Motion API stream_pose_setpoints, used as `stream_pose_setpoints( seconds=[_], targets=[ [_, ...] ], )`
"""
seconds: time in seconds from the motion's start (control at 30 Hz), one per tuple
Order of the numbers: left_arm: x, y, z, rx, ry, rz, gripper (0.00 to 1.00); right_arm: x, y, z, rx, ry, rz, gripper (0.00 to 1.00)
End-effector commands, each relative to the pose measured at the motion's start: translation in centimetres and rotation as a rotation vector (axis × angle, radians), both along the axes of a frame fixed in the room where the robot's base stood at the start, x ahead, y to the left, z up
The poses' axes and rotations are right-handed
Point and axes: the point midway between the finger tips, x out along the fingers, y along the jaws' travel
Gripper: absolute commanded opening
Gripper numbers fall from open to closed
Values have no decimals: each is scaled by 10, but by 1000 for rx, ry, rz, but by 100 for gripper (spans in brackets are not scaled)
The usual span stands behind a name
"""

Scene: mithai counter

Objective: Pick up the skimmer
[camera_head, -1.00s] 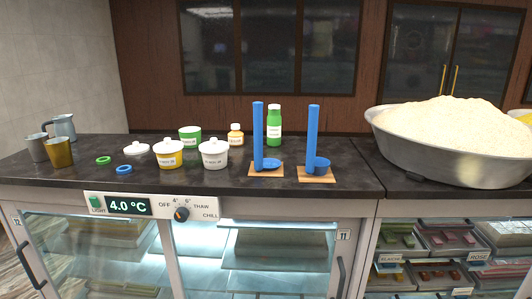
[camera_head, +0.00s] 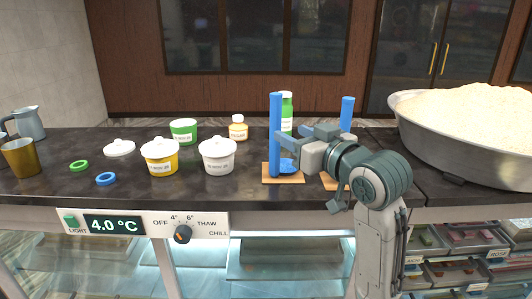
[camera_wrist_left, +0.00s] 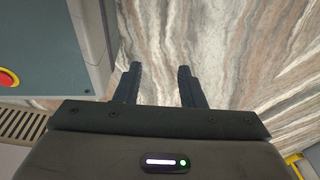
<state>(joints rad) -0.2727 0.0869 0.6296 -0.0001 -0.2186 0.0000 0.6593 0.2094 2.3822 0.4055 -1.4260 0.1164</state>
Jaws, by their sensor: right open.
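The skimmer, a blue tool with a tall upright handle (camera_head: 275,130) and a flat round head low at its side, stands on a small wooden board (camera_head: 283,181) on the dark counter. A second blue tool (camera_head: 347,108), cup-headed in the earlier view, stands to its right; its lower part is hidden behind my right gripper. My right gripper (camera_head: 289,143) is open, its fingers pointing left at the skimmer's handle. I cannot tell whether they are around it or just beside it. My left gripper (camera_wrist_left: 158,72) is open and empty above the marbled floor.
A white lidded tub (camera_head: 217,160), a yellow lidded tub (camera_head: 160,160) and a green tub (camera_head: 184,131) stand left of the skimmer. A large metal bowl of pale grains (camera_head: 440,140) fills the right.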

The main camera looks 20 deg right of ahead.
Motion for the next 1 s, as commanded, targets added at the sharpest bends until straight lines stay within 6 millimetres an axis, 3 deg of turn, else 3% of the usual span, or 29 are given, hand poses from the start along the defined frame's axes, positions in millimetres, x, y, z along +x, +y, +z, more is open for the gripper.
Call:
stream_pose_setpoints(
  seconds=[0.07, 0.13, 0.3, 0.43, 0.53, 0.77, 1.0],
  targets=[
    [5, 3, 5, 3, -5, -1, 36, 8, 3, 4, 6, -2, 4, 45],
    [-2, 3, 8, 3, 3, -1, 36, 19, 7, 4, 7, -1, 5, 45],
    [-45, -4, 12, -4, 57, 3, 36, 44, 14, 3, 4, -1, 3, 45],
    [-62, -12, 14, -13, 79, 6, 36, 52, 16, 1, 1, -1, 1, 45],
    [-54, -13, 21, -13, 70, 6, 36, 61, 20, 2, 4, 1, 3, 45],
    [-12, -9, 42, -10, 13, 3, 36, 93, 31, -1, 2, 1, 2, 45],
    [-25, -5, 41, -5, 31, 3, 36, 101, 33, -4, 1, -2, 1, 45]
  ],
)
